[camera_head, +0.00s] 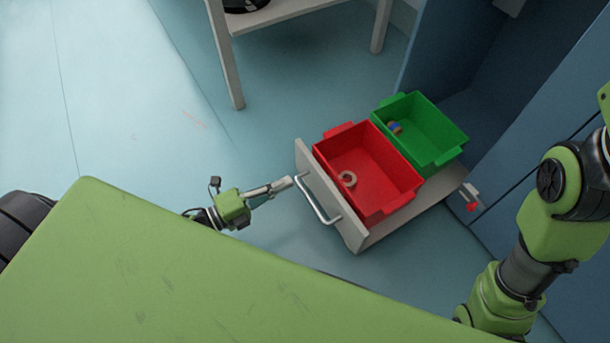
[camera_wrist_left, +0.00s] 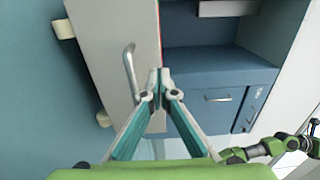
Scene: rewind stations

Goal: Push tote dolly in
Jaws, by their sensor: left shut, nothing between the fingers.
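The tote dolly is a low light-grey platform with an upright front panel (camera_head: 334,207) and a metal bar handle (camera_head: 317,203). It stands partly out of the blue bay. My left gripper (camera_head: 287,184) is shut and empty, its tips close to the handle's left end. In the left wrist view the left gripper's tips (camera_wrist_left: 159,78) are at the panel's edge, with the handle (camera_wrist_left: 130,72) to their left; I cannot tell whether they touch it. Part of my right arm's end shows at the lower right there, its fingers unclear.
The blue cabinet (camera_head: 445,60) stands behind. A white table (camera_head: 228,55) is at the top. The floor at left is clear.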

